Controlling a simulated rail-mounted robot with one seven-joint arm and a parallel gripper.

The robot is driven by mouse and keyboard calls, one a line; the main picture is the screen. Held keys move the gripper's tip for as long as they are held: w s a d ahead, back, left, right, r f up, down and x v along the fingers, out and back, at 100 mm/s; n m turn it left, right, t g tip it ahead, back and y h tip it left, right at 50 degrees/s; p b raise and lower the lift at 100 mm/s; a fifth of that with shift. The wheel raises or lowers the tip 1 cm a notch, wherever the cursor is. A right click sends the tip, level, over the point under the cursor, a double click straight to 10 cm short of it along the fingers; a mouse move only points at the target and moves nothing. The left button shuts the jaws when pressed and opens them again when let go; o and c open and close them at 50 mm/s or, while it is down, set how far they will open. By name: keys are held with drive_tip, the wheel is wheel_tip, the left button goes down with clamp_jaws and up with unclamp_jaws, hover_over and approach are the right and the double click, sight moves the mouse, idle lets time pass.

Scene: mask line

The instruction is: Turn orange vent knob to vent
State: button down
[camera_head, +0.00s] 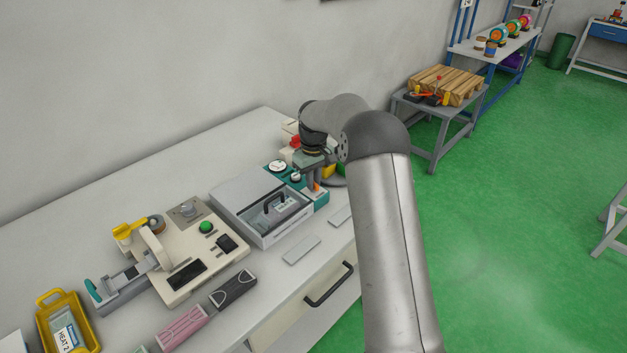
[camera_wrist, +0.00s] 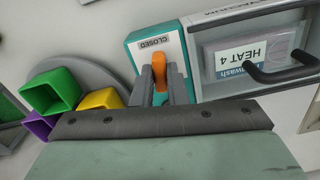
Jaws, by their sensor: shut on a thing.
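The orange vent knob (camera_wrist: 158,66) sits on a teal-edged box with a white label plate (camera_wrist: 150,45) that reads "CLOSED". My gripper (camera_wrist: 160,78) has its two grey fingers on either side of the knob and is shut on it. In the head view the orange knob (camera_head: 317,186) shows as a small spot under my gripper (camera_head: 314,180), at the right end of the bench unit.
A grey box with a black handle (camera_wrist: 285,72) and a "HEAT 4" card (camera_wrist: 250,55) stands close to the right of the knob. Green (camera_wrist: 50,90), purple (camera_wrist: 38,125) and yellow (camera_wrist: 100,99) open blocks lie on the left. The cream machine (camera_head: 190,250) stands farther left on the bench.

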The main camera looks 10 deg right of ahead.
drive_tip(key=shift+n, duration=1.1)
drive_tip(key=c, duration=1.4)
unclamp_jaws()
drive_tip(key=shift+c, duration=0.2)
wheel_tip(320, 180, up, 18)
drive_tip(key=shift+f+b, duration=0.25)
drive_tip(key=shift+b, duration=0.1)
